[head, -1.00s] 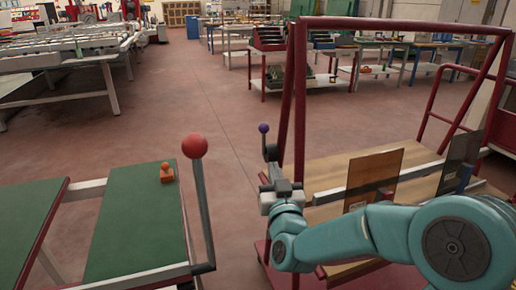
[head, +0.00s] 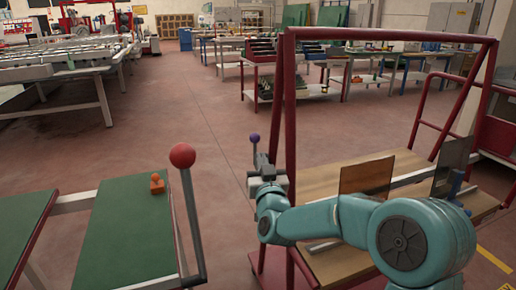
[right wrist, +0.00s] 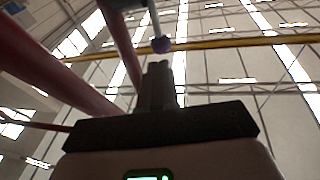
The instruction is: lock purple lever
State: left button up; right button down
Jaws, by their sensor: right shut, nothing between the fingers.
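The purple lever is a thin upright stick with a purple knob (head: 254,137), just left of the red frame of the cart. In the right wrist view its knob (right wrist: 161,45) shows just beyond the fingertips, with a pale rod rising above it. My right gripper (head: 262,160) is beside the lever in the head view, below the knob. In the right wrist view its dark fingers (right wrist: 158,66) are together and hold nothing. I cannot tell whether they touch the lever. The lower part of the lever is hidden behind my gripper. My left gripper is not in view.
The red cart frame (head: 290,110) stands close to the right of my gripper. Brown glass panes (head: 367,177) stand on its wooden deck. A red-knobbed lever (head: 182,156) and a green table (head: 125,235) with an orange object (head: 157,184) are at left. Floor between is clear.

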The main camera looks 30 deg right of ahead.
aim_at(256, 141)
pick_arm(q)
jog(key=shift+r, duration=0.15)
pick_arm(e)
jog(key=x, duration=0.5)
jog(key=shift+w+d+r, duration=0.1)
jog(key=shift+w+d, duration=0.05)
jog(key=shift+w, duration=0.2)
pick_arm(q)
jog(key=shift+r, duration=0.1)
